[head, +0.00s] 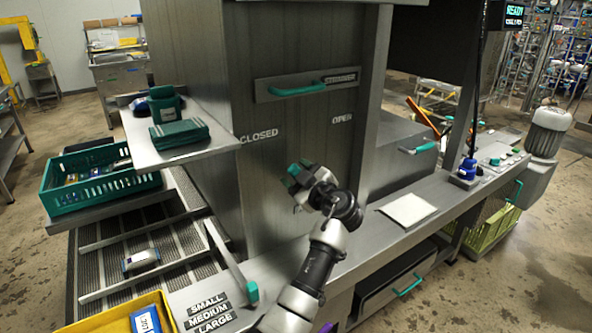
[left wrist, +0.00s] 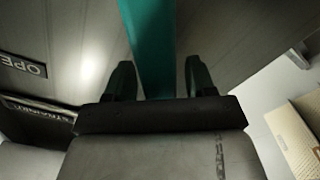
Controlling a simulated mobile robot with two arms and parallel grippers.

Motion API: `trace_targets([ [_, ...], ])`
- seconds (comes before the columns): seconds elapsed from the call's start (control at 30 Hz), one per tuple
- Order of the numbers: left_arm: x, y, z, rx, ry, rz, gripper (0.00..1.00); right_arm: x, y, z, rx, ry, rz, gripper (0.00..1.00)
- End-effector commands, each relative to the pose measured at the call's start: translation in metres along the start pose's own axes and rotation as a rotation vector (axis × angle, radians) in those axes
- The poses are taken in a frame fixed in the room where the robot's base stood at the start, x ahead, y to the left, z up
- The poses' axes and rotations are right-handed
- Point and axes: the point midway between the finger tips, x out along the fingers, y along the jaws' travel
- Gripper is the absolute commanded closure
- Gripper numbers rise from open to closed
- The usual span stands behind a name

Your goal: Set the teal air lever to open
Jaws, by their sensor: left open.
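The teal air lever (left wrist: 148,40) shows in the left wrist view as a teal bar running down from the top edge to between my fingers. My left gripper (left wrist: 160,80) is open, one dark finger on each side of the lever, with visible gaps. In the head view my left gripper (head: 298,175) is at the steel panel (head: 290,120), below and between the words CLOSED (head: 259,136) and OPEN (head: 342,119). There the gripper largely hides the lever, so its angle is hard to tell. My right gripper is not in view.
A strainer drawer with a teal handle (head: 298,90) sits above on the panel. A shelf (head: 190,150) with teal items juts out left, over a teal crate (head: 65,208). A steel counter (head: 440,195) with a white sheet (head: 408,209) runs right. A teal-tipped bar (head: 252,292) stands lower left.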

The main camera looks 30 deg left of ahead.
Motion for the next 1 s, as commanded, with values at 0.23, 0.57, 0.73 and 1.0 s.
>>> trace_targets([
  [0.23, 0.0070, -0.0004, 0.0004, 0.000, -0.001, 0.001, 0.45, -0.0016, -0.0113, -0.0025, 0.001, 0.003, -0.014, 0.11],
  [0.57, 0.0065, -0.0004, 0.0005, 0.000, -0.001, 0.000, 0.75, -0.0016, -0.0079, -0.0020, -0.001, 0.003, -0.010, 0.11],
  [0.73, 0.0064, -0.0004, 0.0005, 0.000, -0.001, 0.000, 1.00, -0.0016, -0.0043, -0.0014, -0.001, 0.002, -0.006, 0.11],
  [1.0, 0.0063, 0.0002, 0.0011, 0.012, -0.001, 0.000, 1.00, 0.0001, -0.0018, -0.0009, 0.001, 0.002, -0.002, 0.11],
])
